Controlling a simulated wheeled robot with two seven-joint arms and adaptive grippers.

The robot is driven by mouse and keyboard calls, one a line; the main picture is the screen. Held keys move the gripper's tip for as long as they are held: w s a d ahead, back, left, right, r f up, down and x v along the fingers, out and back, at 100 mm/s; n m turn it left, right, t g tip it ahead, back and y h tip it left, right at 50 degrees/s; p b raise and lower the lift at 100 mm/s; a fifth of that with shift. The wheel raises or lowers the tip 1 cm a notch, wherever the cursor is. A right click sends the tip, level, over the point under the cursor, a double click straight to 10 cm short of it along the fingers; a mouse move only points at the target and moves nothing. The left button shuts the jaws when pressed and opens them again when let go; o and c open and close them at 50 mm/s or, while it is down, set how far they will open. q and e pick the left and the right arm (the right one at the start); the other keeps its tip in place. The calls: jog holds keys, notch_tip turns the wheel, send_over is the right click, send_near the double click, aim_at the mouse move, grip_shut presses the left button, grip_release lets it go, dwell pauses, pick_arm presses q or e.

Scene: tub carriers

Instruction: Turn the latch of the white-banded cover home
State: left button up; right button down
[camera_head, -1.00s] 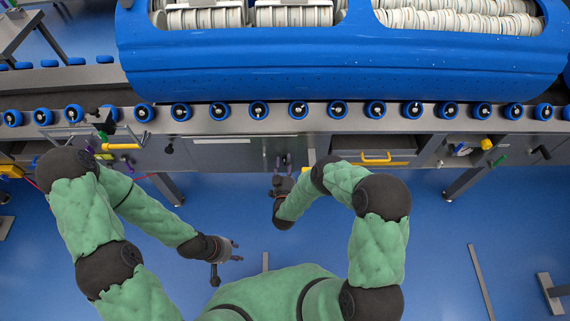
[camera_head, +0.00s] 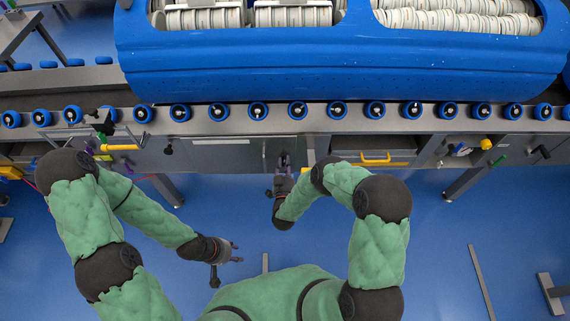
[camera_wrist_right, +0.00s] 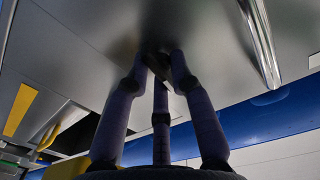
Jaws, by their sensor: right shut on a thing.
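The white-banded cover (camera_head: 215,157) is a grey panel below the roller rail in the head view, with a white strip near its top and a vertical bar handle (camera_head: 264,155). My right gripper (camera_head: 284,160) is at the cover's right part, pointing at its face. In the right wrist view its three dark fingers (camera_wrist_right: 160,70) converge on a small dark latch (camera_wrist_right: 156,60) on the grey panel. The fingers mostly hide the latch, so its turn angle cannot be told. My left gripper (camera_head: 236,252) is open and empty over the blue floor.
A drawer with a yellow handle (camera_head: 376,158) is just right of the right gripper. A metal bar handle (camera_wrist_right: 260,42) stands out close to the fingers. The large blue tub (camera_head: 340,70) is above the rollers. Left of the cover is another yellow handle (camera_head: 120,147).

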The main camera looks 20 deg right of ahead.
jog(key=m+b, duration=0.1)
jog(key=m, duration=0.4)
jog(key=shift+d, duration=0.15)
jog(key=shift+m, duration=0.3)
dwell(0.3)
jog(key=c, duration=1.2)
grip_release()
jog(key=shift+r, duration=0.1)
jog(key=v, duration=1.2)
jog(key=shift+h, duration=0.3)
